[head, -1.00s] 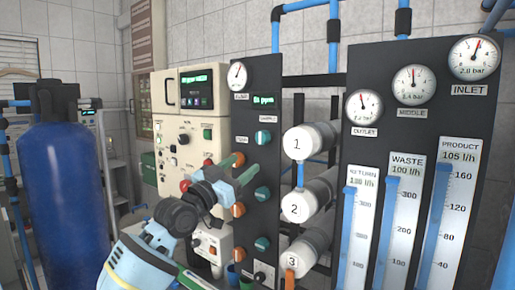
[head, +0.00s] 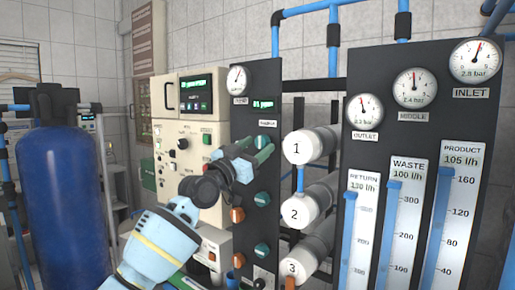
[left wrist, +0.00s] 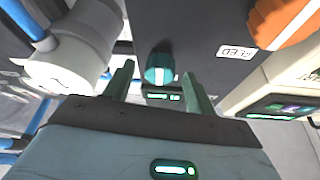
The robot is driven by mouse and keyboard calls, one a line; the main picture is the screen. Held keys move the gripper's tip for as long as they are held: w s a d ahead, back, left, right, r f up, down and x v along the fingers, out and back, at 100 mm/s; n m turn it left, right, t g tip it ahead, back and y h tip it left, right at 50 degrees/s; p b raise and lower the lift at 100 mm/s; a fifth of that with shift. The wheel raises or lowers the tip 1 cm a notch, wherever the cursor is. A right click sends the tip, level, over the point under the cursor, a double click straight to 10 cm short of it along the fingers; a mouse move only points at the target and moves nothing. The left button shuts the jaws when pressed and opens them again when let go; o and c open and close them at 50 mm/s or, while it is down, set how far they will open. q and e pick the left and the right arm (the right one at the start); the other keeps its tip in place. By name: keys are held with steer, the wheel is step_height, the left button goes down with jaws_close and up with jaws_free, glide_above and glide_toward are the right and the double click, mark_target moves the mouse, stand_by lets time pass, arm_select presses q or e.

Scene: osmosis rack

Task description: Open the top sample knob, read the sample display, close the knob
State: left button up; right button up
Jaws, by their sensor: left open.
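The top teal sample knob (head: 264,141) is on the dark panel (head: 257,76), below the small sample display (head: 264,104) with green digits too small to read surely. My left gripper (head: 257,149) is open close in front of the panel, just below and left of the knob in the head view. In the left wrist view, a teal knob (left wrist: 159,68) with a pale stripe shows between the two green fingers (left wrist: 160,72), with a gap on each side. Contact cannot be seen. My right gripper is not in view.
More teal (head: 262,198) and orange (head: 237,214) knobs sit lower on the panel. White numbered cylinders (head: 297,148) stick out to its right. A beige control box (head: 178,130) stands left. A blue tank (head: 62,200) is at far left, flow gauges (head: 400,220) at right.

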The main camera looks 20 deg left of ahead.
arm_select(q)
steer(key=shift+w+d+r, duration=0.15)
steer(key=shift+w+r, duration=0.05)
steer(key=shift+w, duration=0.15)
